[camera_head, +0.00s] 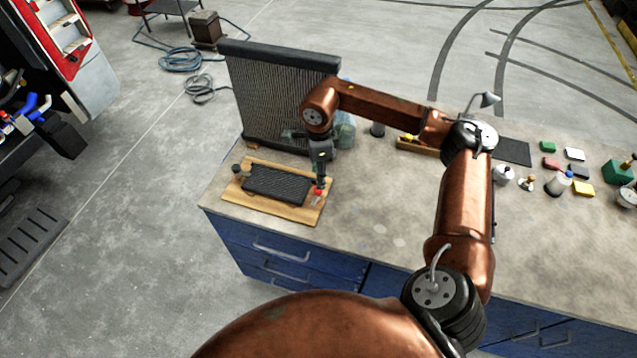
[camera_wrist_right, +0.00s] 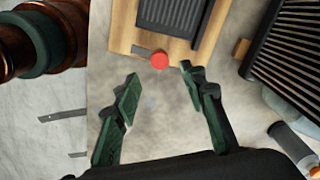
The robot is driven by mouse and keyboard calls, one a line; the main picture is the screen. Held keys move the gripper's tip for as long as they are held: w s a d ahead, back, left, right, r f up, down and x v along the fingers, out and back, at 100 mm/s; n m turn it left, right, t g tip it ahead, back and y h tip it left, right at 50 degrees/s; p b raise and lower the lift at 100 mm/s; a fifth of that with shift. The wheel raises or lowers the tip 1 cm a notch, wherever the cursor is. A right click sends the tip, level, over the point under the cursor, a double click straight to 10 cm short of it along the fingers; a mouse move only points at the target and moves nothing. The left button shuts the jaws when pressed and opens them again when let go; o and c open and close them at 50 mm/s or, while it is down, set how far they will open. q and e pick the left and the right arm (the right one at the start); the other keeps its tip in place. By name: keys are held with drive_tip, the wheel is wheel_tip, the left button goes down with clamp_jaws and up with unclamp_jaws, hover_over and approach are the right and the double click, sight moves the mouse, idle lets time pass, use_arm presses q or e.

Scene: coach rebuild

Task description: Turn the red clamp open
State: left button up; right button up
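The red clamp (camera_wrist_right: 159,60) is a small round red knob at the edge of a wooden board (camera_wrist_right: 122,39). In the head view the clamp (camera_head: 318,192) sits at the board's right side, just below my right gripper (camera_head: 320,182). In the right wrist view my right gripper (camera_wrist_right: 160,82) is open, its two green-faced fingers spread, with nothing between them. The clamp lies just beyond the fingertips, roughly midway between them, and apart from both. A dark ribbed panel (camera_head: 276,185) lies on the board. My left gripper is not in view.
A tall radiator (camera_head: 275,95) stands on the workbench (camera_head: 390,215) behind the board. Several bottles and coloured blocks sit at the right. The bench's middle front is clear.

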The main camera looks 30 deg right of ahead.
wheel_tip(320, 180, up, 5)
drive_tip(key=shift+r, duration=0.15)
idle(0.5)
